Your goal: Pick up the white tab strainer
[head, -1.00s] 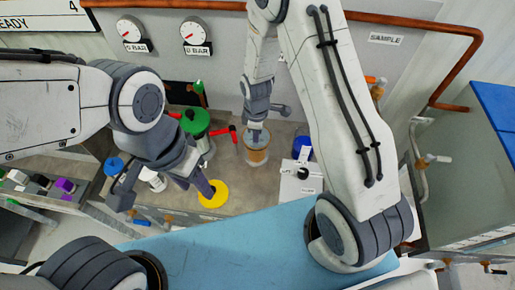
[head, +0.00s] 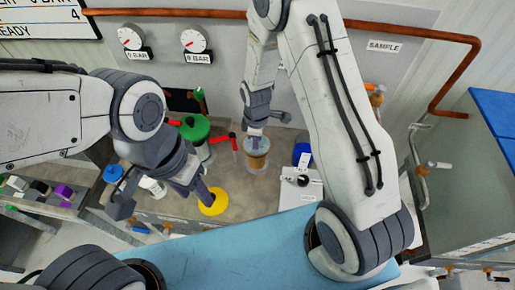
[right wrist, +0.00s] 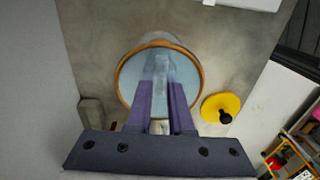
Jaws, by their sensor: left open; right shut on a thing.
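The strainer (head: 257,160) is an amber-brown cylinder with a pale grey-blue top, standing at the back middle of the bench in the head view. In the right wrist view its round top (right wrist: 135,80) has an orange-brown rim and an upright pale tab (right wrist: 160,70). My right gripper (head: 256,136) is directly above it. Its purple fingers (right wrist: 161,98) are shut on the tab. Whether the strainer's base is clear of what is under it is hidden.
A green-topped vessel (head: 193,128) and red handles (head: 229,139) stand left of the strainer. A blue container (head: 302,153) and a white box with a black knob (head: 304,187) are at its right. Gauges (head: 195,40) hang on the back panel. A copper pipe (head: 460,75) runs at right.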

